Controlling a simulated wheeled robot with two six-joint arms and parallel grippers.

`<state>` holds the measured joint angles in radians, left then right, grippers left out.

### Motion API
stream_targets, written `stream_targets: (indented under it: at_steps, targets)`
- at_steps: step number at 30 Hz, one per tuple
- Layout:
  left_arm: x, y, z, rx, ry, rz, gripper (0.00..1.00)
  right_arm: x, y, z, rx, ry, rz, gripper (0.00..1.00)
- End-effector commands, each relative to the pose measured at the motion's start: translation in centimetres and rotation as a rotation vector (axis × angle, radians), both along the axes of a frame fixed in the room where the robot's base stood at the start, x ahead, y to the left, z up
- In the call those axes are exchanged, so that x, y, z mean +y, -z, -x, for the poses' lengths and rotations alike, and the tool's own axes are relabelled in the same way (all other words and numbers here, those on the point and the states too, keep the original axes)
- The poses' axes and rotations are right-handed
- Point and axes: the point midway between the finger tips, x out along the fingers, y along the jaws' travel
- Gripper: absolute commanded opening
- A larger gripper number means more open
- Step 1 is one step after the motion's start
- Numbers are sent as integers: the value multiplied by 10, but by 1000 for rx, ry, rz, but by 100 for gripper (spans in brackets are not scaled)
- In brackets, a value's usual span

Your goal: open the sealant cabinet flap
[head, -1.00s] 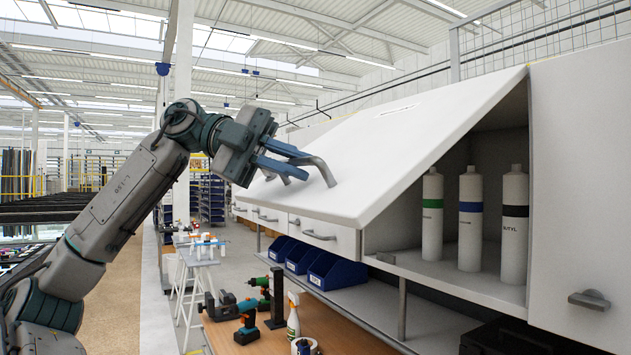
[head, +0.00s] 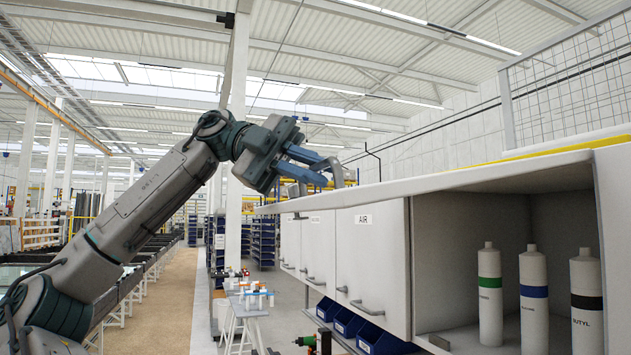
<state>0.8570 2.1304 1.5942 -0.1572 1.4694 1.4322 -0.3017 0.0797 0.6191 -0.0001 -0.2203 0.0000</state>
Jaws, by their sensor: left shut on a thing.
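The sealant cabinet flap (head: 440,183) is raised and seen nearly edge-on, roughly level above the open compartment. My left gripper (head: 325,172) is at the flap's outer left part, with its blue fingers shut on the flap's grey handle (head: 336,170). Inside the cabinet (head: 450,240) stand three white sealant bottles: one with a green band (head: 490,300), one with a blue band (head: 534,305) and one with a black band (head: 586,305). My right gripper is not in view.
Shut cabinet doors with grey handles, one labelled AIR (head: 368,255), continue to the left. Blue bins (head: 350,323) sit below them. A small white table (head: 245,308) stands on the floor farther back. The aisle floor (head: 170,300) at left is clear.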

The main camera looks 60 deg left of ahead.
Motion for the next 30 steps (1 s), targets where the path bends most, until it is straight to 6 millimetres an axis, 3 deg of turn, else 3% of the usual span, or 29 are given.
stream_targets:
  at_steps: [7,22,23,25,30]
  targets:
    - [-2,-17,-1,41,-2,-7,0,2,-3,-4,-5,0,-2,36]
    - [-4,-20,0,51,4,-8,0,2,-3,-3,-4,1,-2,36]
    - [-4,-20,0,51,4,-8,13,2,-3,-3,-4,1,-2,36]
    - [-4,-20,0,51,4,-8,25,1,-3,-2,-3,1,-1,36]
    - [-4,-20,0,51,4,-8,25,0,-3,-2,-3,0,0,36]
